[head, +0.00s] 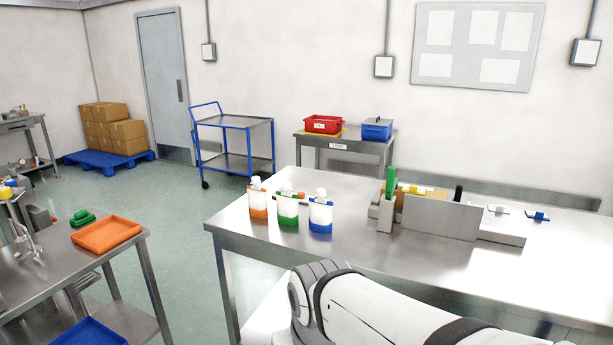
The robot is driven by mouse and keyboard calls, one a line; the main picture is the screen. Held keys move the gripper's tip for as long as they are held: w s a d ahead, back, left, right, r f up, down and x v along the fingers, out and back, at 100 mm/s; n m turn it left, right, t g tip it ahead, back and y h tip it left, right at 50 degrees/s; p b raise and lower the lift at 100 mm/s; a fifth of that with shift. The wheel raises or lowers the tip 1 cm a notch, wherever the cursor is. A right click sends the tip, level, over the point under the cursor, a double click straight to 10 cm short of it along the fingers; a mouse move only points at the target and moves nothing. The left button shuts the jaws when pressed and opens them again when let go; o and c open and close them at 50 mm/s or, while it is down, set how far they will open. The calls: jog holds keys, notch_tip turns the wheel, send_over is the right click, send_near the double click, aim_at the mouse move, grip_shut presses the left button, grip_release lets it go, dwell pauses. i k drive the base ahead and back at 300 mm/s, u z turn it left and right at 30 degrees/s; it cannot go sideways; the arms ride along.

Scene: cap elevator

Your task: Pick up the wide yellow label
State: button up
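A small yellow piece (414,189) lies on top of the tan block in the grey fixture on the steel table; it may be the wide yellow label, but it is too small to tell for sure. The fixture's front plate (441,218) hides what lies behind it. A white and black part of my arm (375,308) crosses the lower middle of the head view, in front of the table. My gripper is not in view.
Three white pouches with orange (257,199), green (288,208) and blue (320,214) lower parts stand on the table left of the fixture. A green upright piece (390,182) stands at the fixture's left end. A blue-handled part (538,216) lies at right. The table's front is clear.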

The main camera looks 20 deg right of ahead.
aim_at(411, 189)
jog(key=z, duration=0.65)
jog(key=i, duration=1.4)
jog(key=z, duration=0.8)
jog(key=k, duration=0.8)
jog(key=z, duration=0.15)
jog(key=i, duration=0.85)
jog(key=u, duration=0.05)
